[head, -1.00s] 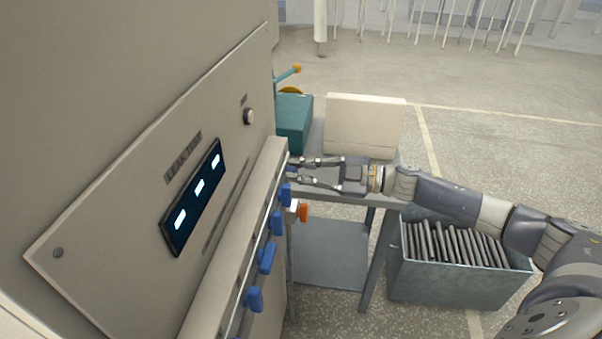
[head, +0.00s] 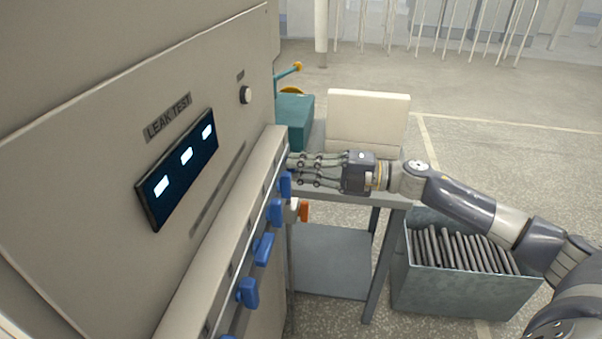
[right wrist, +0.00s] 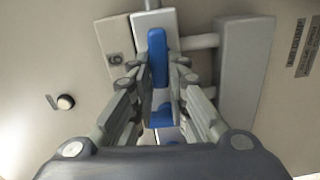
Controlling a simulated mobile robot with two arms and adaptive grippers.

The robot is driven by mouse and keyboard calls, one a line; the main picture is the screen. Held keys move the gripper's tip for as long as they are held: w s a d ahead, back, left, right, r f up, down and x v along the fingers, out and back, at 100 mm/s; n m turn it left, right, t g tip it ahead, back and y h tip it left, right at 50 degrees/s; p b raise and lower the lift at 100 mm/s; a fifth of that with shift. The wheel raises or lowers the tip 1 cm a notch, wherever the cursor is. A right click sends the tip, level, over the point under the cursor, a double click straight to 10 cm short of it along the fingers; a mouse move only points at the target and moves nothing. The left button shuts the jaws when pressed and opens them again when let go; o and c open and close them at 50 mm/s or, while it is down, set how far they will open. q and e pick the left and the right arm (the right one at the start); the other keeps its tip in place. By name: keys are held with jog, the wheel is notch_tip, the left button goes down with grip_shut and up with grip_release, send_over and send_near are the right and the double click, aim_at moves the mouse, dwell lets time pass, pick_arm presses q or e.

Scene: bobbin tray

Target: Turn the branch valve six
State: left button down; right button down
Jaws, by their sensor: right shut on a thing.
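In the right wrist view, a blue valve handle (right wrist: 157,52) sits between the fingers of my right gripper (right wrist: 157,85). A plate with the number 6 (right wrist: 116,59) is just left of it. My right gripper is shut on this handle, and its fingers hide part of it. In the head view, the right gripper (head: 291,167) reaches the far end of the valve rail (head: 240,187), and its handle is hidden there. Several other blue handles (head: 264,249) hang along the rail towards me. My left gripper is not in view.
A LEAK TEST panel (head: 178,168) is on the cabinet wall at left. An orange handle (head: 304,211) is below the gripper. A grey cart (head: 332,262), a teal box (head: 293,120), a cream box (head: 367,121) and a metal bin of rods (head: 455,293) stand to the right.

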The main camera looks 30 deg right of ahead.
jog(key=shift+f+n, duration=0.15)
jog(key=shift+n, duration=0.25)
jog(key=shift+b, duration=0.3)
jog(key=c, duration=1.6)
grip_release()
jog(key=shift+o, duration=0.2)
jog(key=v, duration=1.2)
